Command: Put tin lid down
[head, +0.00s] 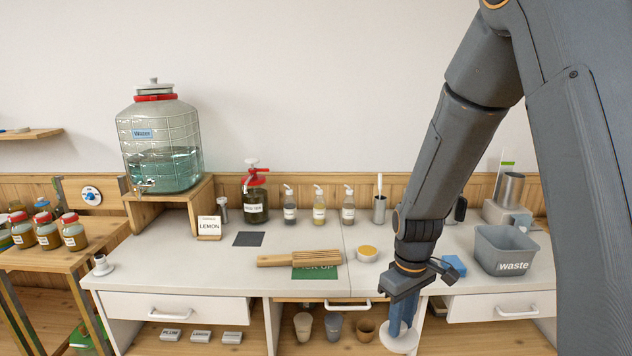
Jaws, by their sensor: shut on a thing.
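My gripper (401,325) points down in front of the table's front edge, at the lower right of the head view. Its jaws are shut on a pale round disc, which looks like the tin lid (398,344). The disc is roughly level and sits below the tabletop's height in the picture, over the open shelf area. The fingers hide part of it.
A tapped water jar (160,145) stands on a wooden stand. Cups (335,328) stand on the shelf below.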

